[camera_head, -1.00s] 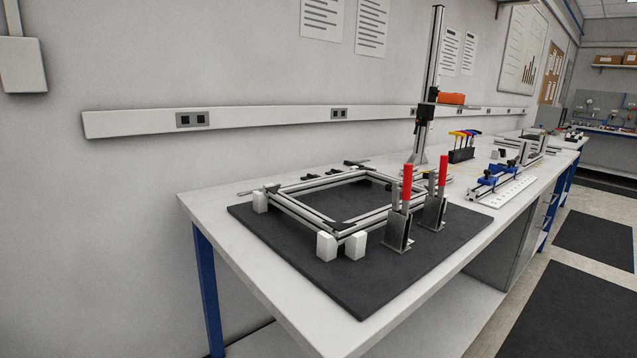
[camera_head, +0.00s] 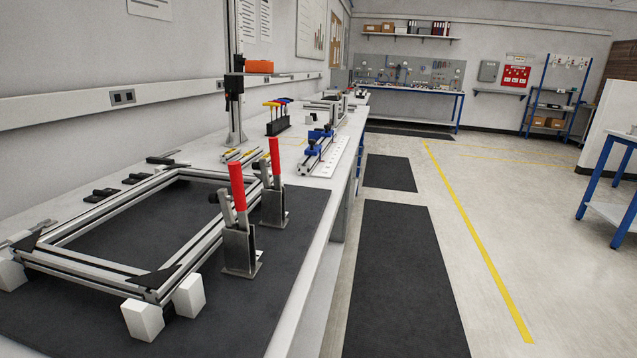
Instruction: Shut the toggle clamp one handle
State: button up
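Two toggle clamps with red handles stand on the dark mat (camera_head: 300,236) on the workbench. The nearer clamp (camera_head: 239,249) has its red handle (camera_head: 237,185) upright. The farther clamp (camera_head: 272,205) also has its red handle (camera_head: 275,162) upright. I cannot tell which of the two is toggle clamp one. Both stand at the right side of a rectangular aluminium frame (camera_head: 95,270), which lies on the mat among white blocks (camera_head: 143,319). My gripper is not in view.
Hex keys in a black holder (camera_head: 277,122), a blue fixture (camera_head: 317,143) and an upright column (camera_head: 235,100) stand farther along the bench. The floor (camera_head: 400,250) to the right is clear, with dark mats. A blue-legged table (camera_head: 610,175) stands at the far right.

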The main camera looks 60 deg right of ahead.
aim_at(236, 174)
jog(key=i+j+z, duration=0.15)
jog(key=z, duration=0.3)
jog(key=i+j+z, duration=0.1)
jog(key=j+z, duration=0.45)
jog(key=z, duration=0.3)
jog(key=i+j+z, duration=0.1)
jog(key=j+z, duration=0.2)
jog(key=z, duration=0.15)
jog(key=j+z, duration=0.25)
jog(key=j, duration=0.1)
